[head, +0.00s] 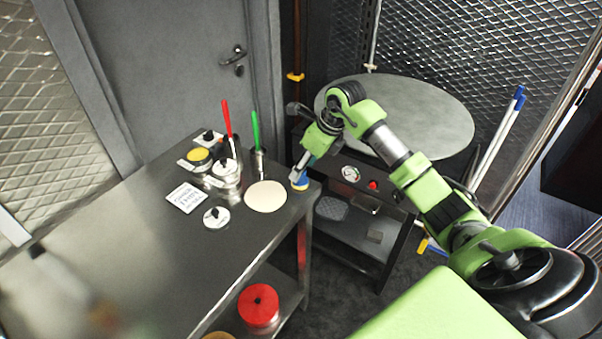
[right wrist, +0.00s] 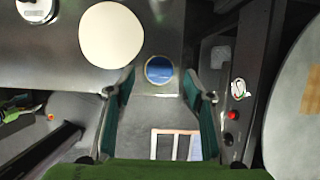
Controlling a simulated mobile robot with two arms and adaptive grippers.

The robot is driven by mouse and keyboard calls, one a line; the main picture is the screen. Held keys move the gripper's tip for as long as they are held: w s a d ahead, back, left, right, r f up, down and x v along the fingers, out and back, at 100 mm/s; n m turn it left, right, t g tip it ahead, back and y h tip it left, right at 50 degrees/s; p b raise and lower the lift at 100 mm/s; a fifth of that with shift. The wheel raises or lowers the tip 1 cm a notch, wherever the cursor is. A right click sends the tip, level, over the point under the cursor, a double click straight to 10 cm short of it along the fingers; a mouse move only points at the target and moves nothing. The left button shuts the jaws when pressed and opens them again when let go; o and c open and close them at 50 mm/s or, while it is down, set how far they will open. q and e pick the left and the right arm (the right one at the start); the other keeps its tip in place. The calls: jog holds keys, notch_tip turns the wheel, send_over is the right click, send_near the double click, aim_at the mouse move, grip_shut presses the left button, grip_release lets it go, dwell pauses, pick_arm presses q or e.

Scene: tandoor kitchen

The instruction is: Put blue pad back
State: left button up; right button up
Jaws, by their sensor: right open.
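The blue pad (head: 299,183) is a small round pad with a blue top and a pale yellowish lower edge. It rests at the right corner of the steel table (head: 110,250), beside a flat round of dough (head: 265,196). In the right wrist view the blue pad (right wrist: 159,71) lies just beyond and between my fingertips. My right gripper (head: 301,171) points down right over the pad, and its tip partly covers it. In the right wrist view my right gripper (right wrist: 161,85) is open, with a finger on each side. My left gripper is not in view.
A green-handled tool (head: 256,130) and a red-handled tool (head: 227,118) stand behind the dough, near lidded pots (head: 225,170). A dark oven unit (head: 340,210) with a large round top (head: 430,110) stands at right. A red lidded container (head: 258,305) sits on the lower shelf. The table's front left is mostly clear.

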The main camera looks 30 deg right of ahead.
jog(key=b+v, duration=0.1)
jog(key=v, duration=0.7)
jog(key=shift+r, duration=0.25)
